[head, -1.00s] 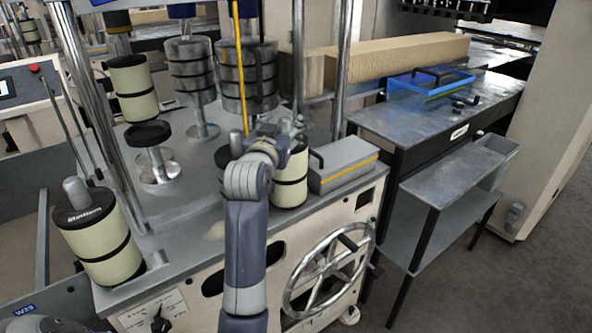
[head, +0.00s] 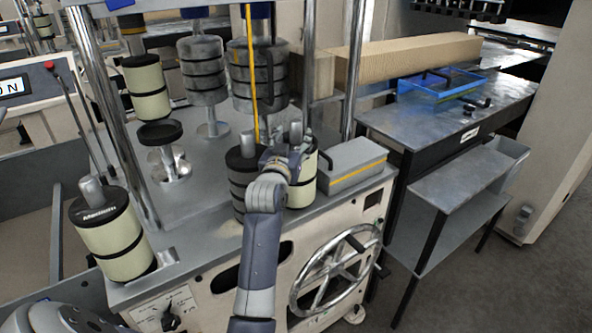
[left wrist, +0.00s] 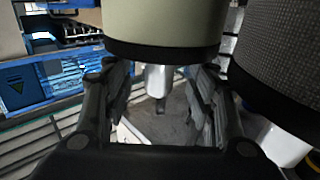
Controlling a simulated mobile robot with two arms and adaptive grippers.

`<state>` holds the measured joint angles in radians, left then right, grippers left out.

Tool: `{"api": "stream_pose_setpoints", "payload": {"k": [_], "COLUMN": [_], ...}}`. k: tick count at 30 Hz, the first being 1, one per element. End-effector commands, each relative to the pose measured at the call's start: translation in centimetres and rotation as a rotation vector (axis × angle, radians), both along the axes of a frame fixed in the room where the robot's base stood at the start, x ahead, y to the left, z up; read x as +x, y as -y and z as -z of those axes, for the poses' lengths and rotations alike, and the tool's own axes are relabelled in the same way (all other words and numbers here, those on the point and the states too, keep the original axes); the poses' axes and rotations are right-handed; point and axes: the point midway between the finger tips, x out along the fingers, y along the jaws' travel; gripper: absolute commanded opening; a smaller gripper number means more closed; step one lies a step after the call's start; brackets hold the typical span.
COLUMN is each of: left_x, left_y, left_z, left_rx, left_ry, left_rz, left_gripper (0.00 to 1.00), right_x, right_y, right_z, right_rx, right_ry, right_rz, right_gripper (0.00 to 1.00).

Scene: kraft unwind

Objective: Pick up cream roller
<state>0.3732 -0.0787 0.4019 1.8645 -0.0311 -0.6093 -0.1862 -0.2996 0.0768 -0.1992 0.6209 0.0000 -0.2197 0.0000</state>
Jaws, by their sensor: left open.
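A cream roller (head: 302,182) with black bands stands on the machine's grey top, just left of the grey box. My left gripper (head: 285,160) is at its upper left side in the head view and hides part of it. In the left wrist view the open fingers (left wrist: 156,80) point toward a cream roller (left wrist: 160,22) with a black lower band; nothing is visibly clamped between them. A dark grey roller (head: 238,182) stands close on the left, partly behind my wrist. Other cream rollers are at the front left corner (head: 112,240) and further back (head: 147,88). My right gripper is not seen.
The grey box (head: 350,165) with a yellow stripe stands close right of the roller. Metal posts, a yellow rod (head: 252,80) and stacked grey rollers (head: 203,72) crowd the back. A handwheel (head: 335,270) is on the front. A side table (head: 425,125) holds a blue tray (head: 440,85).

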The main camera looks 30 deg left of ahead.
Motion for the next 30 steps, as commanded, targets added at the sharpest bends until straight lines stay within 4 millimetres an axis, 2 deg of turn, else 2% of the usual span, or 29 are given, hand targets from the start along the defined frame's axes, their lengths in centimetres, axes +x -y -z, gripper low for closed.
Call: {"api": "stream_pose_setpoints", "payload": {"k": [3,9,18,20,25,30], "left_x": [1.8,3.6,3.9,3.9,3.9,3.9], "left_y": [-0.7,-1.4,-1.5,-1.5,-1.5,-1.5], "left_z": [-0.3,-0.2,0.0,0.0,0.0,0.0], "left_rx": [0.000,-0.001,0.000,0.000,0.000,0.000], "left_ry": [-0.001,-0.001,0.000,0.000,0.000,0.000], "left_rz": [0.000,0.001,0.000,0.000,0.000,0.000], "left_gripper": [0.52,0.52,0.52,0.41,0.02,0.00], "right_x": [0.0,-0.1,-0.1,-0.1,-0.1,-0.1], "right_y": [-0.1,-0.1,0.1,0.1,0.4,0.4], "right_z": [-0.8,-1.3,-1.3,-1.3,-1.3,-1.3], "right_rx": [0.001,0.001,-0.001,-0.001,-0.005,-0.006], "right_ry": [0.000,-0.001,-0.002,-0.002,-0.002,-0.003], "right_rz": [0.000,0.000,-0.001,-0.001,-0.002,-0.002], "right_gripper": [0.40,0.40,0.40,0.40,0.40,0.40]}}
